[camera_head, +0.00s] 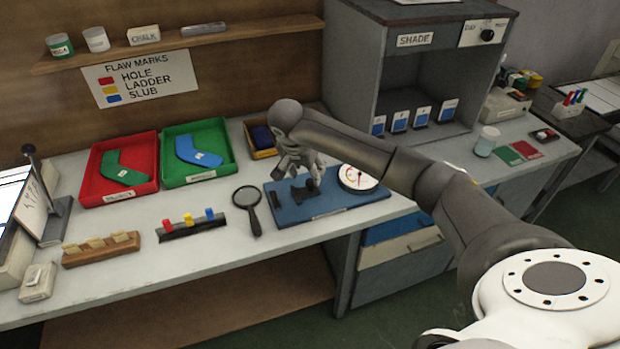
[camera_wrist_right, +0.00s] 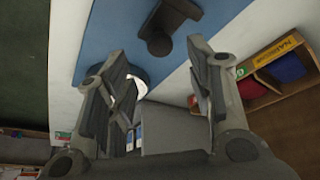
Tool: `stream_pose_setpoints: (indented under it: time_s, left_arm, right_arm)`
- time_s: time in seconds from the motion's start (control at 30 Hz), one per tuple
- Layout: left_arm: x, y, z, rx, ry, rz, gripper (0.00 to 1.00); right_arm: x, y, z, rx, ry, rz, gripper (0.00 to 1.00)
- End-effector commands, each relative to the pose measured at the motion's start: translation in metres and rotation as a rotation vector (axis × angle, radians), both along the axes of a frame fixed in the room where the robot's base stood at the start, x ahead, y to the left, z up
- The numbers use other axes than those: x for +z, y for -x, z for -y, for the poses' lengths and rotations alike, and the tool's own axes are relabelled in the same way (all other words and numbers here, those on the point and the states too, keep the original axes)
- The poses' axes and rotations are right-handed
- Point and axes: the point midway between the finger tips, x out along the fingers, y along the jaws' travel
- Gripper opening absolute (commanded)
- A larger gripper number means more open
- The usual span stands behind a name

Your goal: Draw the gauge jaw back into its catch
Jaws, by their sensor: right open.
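The gauge has a blue base plate (camera_head: 320,208) lying on the bench, with a round white dial (camera_head: 357,179) at its right end. Dark jaw parts (camera_head: 302,192) stand on the left half of the plate. My right gripper (camera_head: 297,167) hangs just above and behind these jaw parts, partly covering the plate's back edge. In the right wrist view my right gripper (camera_wrist_right: 158,80) is open with nothing between its fingers. One dark jaw part (camera_wrist_right: 165,28) lies beyond the fingertips on the blue plate (camera_wrist_right: 115,35). The catch cannot be made out. My left gripper is out of view.
Left of the gauge lie a magnifying glass (camera_head: 247,202) and a rack of coloured markers (camera_head: 192,227). Red (camera_head: 90,190) and green (camera_head: 225,140) trays with socks stand behind. A small wooden box (camera_head: 262,153) is close behind my gripper. A grey shade cabinet (camera_head: 352,75) stands behind my arm.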

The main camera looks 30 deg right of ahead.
Motion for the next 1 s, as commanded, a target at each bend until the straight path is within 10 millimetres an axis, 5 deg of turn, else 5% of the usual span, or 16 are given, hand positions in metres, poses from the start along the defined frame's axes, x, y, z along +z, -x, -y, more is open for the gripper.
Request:
stream_pose_setpoints:
  time_s: [0.3, 0.7, 1.0]
  left_arm:
    - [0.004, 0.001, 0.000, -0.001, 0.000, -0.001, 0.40]
    - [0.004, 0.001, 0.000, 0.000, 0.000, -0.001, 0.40]
    - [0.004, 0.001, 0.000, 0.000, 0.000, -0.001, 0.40]
  right_arm:
    - [-0.045, -0.010, 0.016, 0.001, 0.001, -0.001, 0.49]
    - [-0.054, -0.011, 0.018, 0.002, 0.001, 0.001, 0.49]
    - [-0.053, -0.011, 0.018, 0.002, 0.000, 0.000, 0.11]
